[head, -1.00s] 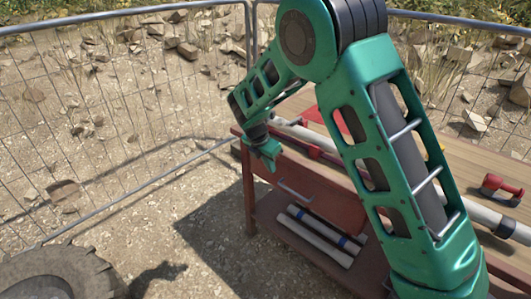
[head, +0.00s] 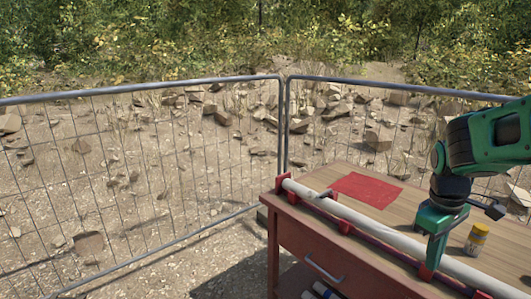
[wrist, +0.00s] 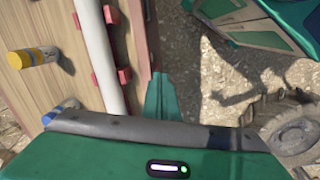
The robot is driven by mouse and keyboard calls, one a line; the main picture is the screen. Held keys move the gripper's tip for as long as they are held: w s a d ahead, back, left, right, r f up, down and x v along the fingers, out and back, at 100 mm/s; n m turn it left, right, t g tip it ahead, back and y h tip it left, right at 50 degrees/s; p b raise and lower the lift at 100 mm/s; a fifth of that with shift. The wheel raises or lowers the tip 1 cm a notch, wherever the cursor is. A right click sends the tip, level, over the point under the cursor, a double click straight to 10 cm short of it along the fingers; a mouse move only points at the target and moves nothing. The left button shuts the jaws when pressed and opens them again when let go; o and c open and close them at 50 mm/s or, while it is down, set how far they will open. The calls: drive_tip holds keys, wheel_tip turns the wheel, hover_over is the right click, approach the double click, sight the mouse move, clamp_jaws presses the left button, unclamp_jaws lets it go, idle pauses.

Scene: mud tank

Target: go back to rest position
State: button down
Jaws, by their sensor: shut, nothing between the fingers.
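My green gripper (head: 428,268) hangs pointing down near the front edge of the workbench (head: 400,208), in the right part of the head view. In the wrist view my gripper (wrist: 160,92) shows its fingers together with nothing between them, just beside the white pipe (wrist: 95,55) and apart from it in that picture. In the head view the long pipe (head: 360,220) lies along the bench's front in red holders, partly hidden behind my gripper.
A red cloth (head: 366,190) and a yellow-capped can (head: 477,238) are on the bench top. A drawer handle (head: 322,267) is on its front. Wire fence panels (head: 140,170) stand behind and left. A tyre (wrist: 295,130) shows in the wrist view. The ground left is open.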

drive_tip(key=s+d+m+y, duration=0.1)
drive_tip(key=s+m, duration=1)
drive_tip(key=s, duration=0.7)
drive_tip(key=shift+s+d+r+y, duration=0.15)
drive_tip(key=shift+s+d+y, duration=0.15)
drive_tip(key=shift+d, duration=0.1)
